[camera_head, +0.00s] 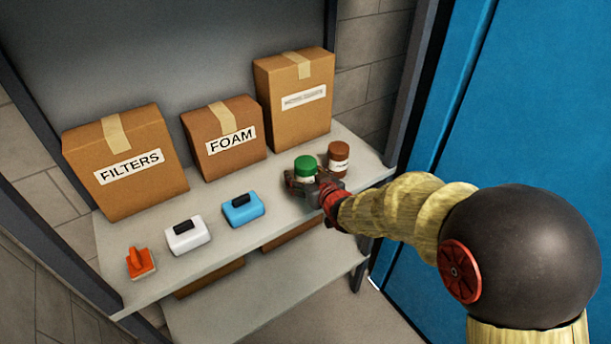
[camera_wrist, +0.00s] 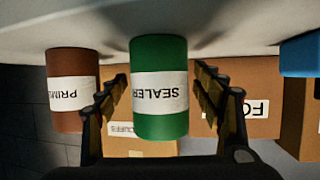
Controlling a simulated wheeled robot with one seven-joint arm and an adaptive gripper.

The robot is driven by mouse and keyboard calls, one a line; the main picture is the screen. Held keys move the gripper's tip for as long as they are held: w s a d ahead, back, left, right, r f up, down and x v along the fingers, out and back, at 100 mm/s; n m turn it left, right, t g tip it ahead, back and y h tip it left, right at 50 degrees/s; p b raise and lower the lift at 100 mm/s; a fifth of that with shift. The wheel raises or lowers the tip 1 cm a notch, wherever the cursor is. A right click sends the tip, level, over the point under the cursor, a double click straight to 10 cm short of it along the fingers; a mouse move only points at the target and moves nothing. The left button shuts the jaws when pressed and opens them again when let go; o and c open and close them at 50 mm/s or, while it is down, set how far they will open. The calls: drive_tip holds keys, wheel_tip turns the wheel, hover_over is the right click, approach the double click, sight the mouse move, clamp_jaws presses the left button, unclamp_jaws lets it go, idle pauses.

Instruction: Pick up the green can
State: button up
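The green can (camera_head: 305,167) stands upright on the shelf, in front of the boxes. In the wrist view, which looks upside down, the green can (camera_wrist: 160,112) has a white label reading SEALER. My gripper (camera_head: 312,182) is at the can at shelf height. In the wrist view its two fingers (camera_wrist: 160,96) are spread on either side of the can, with gaps between each finger and the can. The gripper is open and holds nothing. In the head view the gripper hides the can's lower part.
A brown can (camera_head: 339,157) stands close to the right of the green can. Boxes labelled FILTERS (camera_head: 128,170) and FOAM (camera_head: 229,145) and a taller box (camera_head: 295,105) stand behind. A blue case (camera_head: 242,209), white case (camera_head: 188,236) and orange brush (camera_head: 140,263) lie left.

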drive_tip(key=c, duration=1.2)
drive_tip(key=shift+c, duration=0.6)
drive_tip(key=shift+r, duration=0.1)
